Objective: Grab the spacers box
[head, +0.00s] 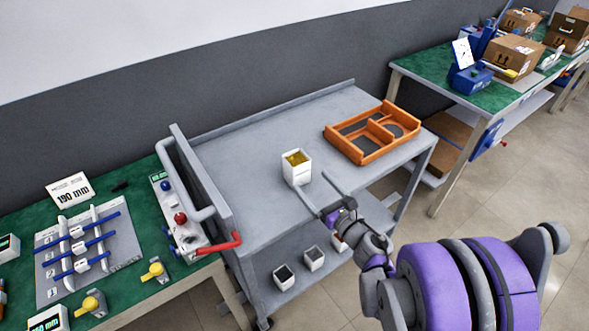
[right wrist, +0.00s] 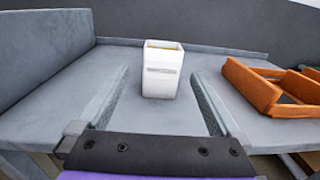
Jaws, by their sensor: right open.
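A white box (head: 297,173) with yellowish contents stands upright on the grey cart's top shelf; I take it for the spacers box, though no readable label confirms it. It also shows in the right wrist view (right wrist: 162,72), centred beyond my fingers. My right gripper (head: 320,190) is open and empty in front of the box, its two fingers (right wrist: 160,100) spread wide and pointing at it. The fingers appear apart from the box, with it roughly in line with the gap between them. My left gripper is not in view.
An orange divided tray (head: 341,148) sits right of the box on the grey cart (head: 245,150); it also shows in the right wrist view (right wrist: 255,92). Several small white boxes (head: 284,277) stand on the lower shelf. A green workbench (head: 140,207) adjoins the cart's left side. Cart top behind the box is clear.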

